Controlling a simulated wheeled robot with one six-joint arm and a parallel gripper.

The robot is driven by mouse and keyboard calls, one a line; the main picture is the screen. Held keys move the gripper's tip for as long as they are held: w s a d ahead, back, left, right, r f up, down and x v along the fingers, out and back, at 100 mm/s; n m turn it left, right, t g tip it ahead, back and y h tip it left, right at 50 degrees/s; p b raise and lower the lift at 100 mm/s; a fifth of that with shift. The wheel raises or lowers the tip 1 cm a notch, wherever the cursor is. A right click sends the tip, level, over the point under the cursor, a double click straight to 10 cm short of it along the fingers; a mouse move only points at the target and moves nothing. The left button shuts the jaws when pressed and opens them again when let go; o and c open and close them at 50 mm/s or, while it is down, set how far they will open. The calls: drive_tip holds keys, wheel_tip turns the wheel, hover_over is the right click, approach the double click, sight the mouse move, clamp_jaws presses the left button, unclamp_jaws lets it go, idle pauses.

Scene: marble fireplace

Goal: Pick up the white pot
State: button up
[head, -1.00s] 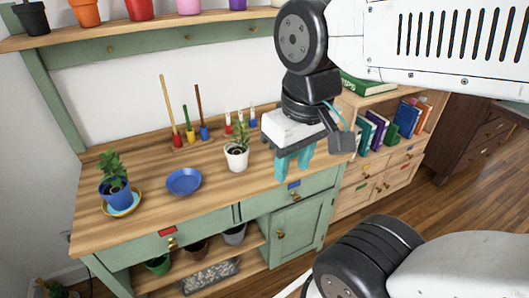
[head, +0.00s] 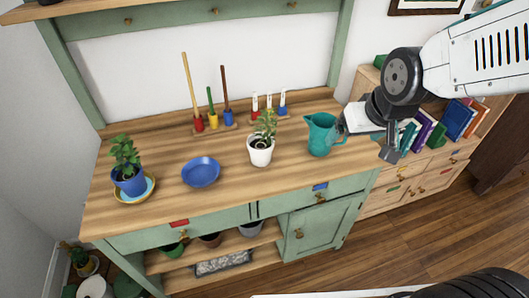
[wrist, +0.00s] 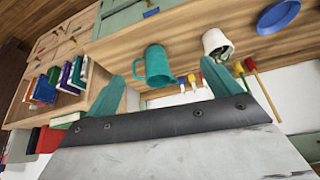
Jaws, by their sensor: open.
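The white pot (head: 260,156) stands upright on the wooden bench top, with a small leafy plant in it. It also shows in the wrist view, upside down in the picture (wrist: 212,40). A teal pitcher (head: 320,138) stands to its right on the bench, between the pot and my gripper. My gripper is at the right end of the bench in the head view, its fingers partly hidden there. In the wrist view my gripper (wrist: 166,76) has its teal fingers apart, nothing held between them. The pitcher (wrist: 158,66) shows beyond the gap.
A blue plate (head: 201,172) and a blue potted plant (head: 129,181) on a saucer stand left of the pot. Several upright tools (head: 212,112) are in holders behind. A low bookcase (head: 420,158) with books stands right of the bench. Bare wood lies in front of the pot.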

sight(266, 154)
drive_tip(key=w+a+f+n+t+y, duration=0.1)
drive_tip(key=w+a+f+t, duration=0.1)
drive_tip(key=a+f, duration=0.3)
drive_tip(key=w+a+f+n+t+y, duration=0.1)
drive_tip(key=w+a+f+t, duration=0.1)
drive_tip(key=w+a+f, duration=0.3)
drive_tip(key=w+a+f+n+t+y, duration=0.1)
drive_tip(key=w+a+f+t+y, duration=0.1)
drive_tip(key=a+f, duration=0.4)
drive_tip(key=shift+w+a+f+t, duration=0.15)
drive_tip(key=shift+w+f+t, duration=0.2)
drive_tip(key=shift+f, duration=0.25)
drive_tip(key=shift+w+a+f+t, duration=0.15)
drive_tip(key=shift+w+f+t, duration=0.1)
drive_tip(key=shift+w+f, duration=0.3)
drive_tip(key=shift+a+f, duration=0.15)
drive_tip(key=x, duration=0.7)
drive_tip(key=shift+w+a, duration=0.2)
drive_tip(key=shift+a, duration=0.05)
drive_tip(key=shift+y, duration=0.3)
drive_tip(key=c, duration=1.2)
drive_tip(key=shift+o, duration=0.2)
drive_tip(key=shift+r, duration=0.35)
